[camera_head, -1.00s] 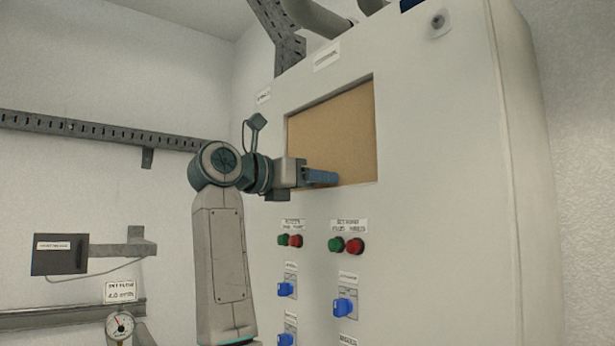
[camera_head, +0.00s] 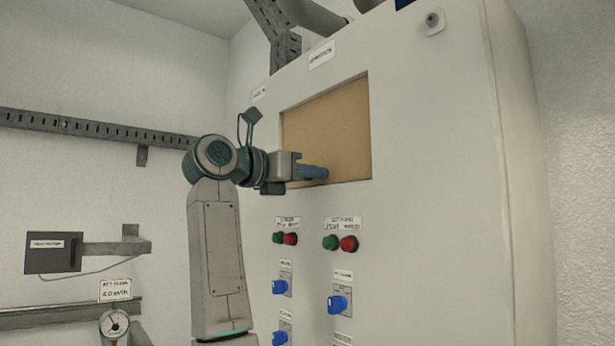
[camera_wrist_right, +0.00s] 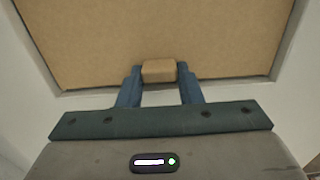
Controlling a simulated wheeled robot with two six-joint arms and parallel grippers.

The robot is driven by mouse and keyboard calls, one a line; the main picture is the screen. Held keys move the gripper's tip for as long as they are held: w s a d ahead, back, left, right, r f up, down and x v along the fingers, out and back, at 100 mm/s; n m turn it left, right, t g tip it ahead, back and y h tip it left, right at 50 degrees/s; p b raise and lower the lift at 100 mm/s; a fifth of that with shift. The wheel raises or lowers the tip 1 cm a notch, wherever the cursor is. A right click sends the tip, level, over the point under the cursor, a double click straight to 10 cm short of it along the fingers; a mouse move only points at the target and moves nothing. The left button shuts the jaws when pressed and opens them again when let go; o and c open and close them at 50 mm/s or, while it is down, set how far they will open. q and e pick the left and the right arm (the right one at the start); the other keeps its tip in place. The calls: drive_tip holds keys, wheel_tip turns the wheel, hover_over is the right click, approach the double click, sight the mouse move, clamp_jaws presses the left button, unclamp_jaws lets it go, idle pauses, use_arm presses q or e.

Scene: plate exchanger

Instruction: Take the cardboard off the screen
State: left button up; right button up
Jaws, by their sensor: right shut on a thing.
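The brown cardboard (camera_head: 335,125) fills the recessed screen opening in the front of the pale cabinet. It also fills the top of the right wrist view (camera_wrist_right: 160,40), where its lower edge lies along the grey frame. A small tan block-like tab (camera_wrist_right: 158,70) stands out from the cardboard near its lower edge. My right gripper (camera_head: 325,173) reaches in from the left at the lower part of the cardboard. In the right wrist view its two blue fingers (camera_wrist_right: 159,82) are shut on the tab, one on each side. The screen behind is hidden. My left gripper is not in view.
Below the opening, the cabinet (camera_head: 440,200) carries green and red buttons (camera_head: 340,243) and blue rotary switches (camera_head: 337,304). A cable rail (camera_head: 90,126), a dark box on a bracket (camera_head: 53,252) and a gauge (camera_head: 114,323) are on the left wall.

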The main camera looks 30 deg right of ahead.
drive_tip(key=shift+a, duration=0.25)
idle(0.5)
drive_tip(key=shift+a, duration=0.35)
drive_tip(key=shift+a, duration=0.35)
idle(0.4)
drive_tip(key=shift+s+a, duration=0.1)
drive_tip(key=shift+a, duration=0.6)
drive_tip(key=s+a, duration=0.1)
drive_tip(key=a, duration=1.1)
idle(0.8)
